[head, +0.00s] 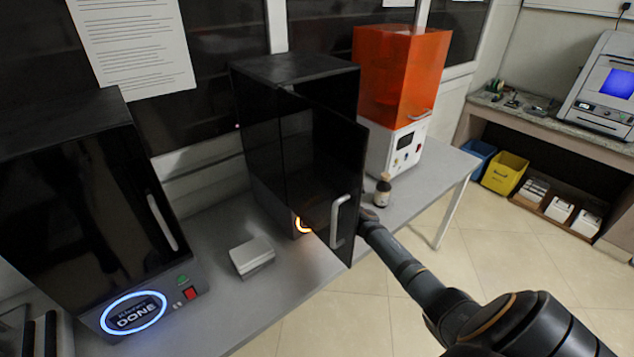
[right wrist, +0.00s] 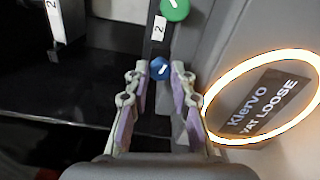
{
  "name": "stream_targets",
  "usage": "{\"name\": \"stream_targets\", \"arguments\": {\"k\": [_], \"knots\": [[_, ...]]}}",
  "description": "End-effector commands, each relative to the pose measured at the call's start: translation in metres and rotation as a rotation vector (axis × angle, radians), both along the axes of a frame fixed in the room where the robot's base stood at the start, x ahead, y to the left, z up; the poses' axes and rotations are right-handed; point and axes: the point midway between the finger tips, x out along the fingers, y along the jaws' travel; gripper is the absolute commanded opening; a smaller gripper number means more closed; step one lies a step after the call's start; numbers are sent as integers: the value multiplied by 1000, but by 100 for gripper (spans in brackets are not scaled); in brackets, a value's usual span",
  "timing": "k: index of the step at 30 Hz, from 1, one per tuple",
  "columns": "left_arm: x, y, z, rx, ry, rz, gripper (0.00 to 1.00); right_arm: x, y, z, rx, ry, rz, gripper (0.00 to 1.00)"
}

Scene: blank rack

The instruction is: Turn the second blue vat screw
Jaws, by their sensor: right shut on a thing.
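A small blue vat screw (right wrist: 160,67) with a pale line on its top sits between the fingers of my right gripper (right wrist: 158,77) in the right wrist view. The gripper is shut on it. A green knob (right wrist: 174,8) lies just beyond, with a white "2" label (right wrist: 158,28) between them. The black machine (head: 290,70) in the middle of the head view has its dark door (head: 330,170) open. My right arm reaches behind that door, which hides the gripper there. My left gripper is not in view.
A glowing display (right wrist: 260,100) beside the right gripper reads "Klervo VAT LOOSE". A closed machine (head: 75,190) showing "DONE" stands left. A small light box (head: 251,255), a brown bottle (head: 383,189) and an orange-topped machine (head: 400,80) share the grey bench.

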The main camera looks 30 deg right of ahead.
Motion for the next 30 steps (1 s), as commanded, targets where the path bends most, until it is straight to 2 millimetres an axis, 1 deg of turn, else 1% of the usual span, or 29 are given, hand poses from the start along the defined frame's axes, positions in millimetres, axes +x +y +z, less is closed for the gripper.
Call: {"name": "stream_targets", "arguments": {"k": [1, 12, 30], "knots": [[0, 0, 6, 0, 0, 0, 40, 1, 1, 4, 43, 2, 2, 0], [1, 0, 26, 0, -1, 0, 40, 1, 1, 5, 393, 27, 3, 0], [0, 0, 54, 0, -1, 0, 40, 2, 1, 6, 940, 69, 7, 0]]}}
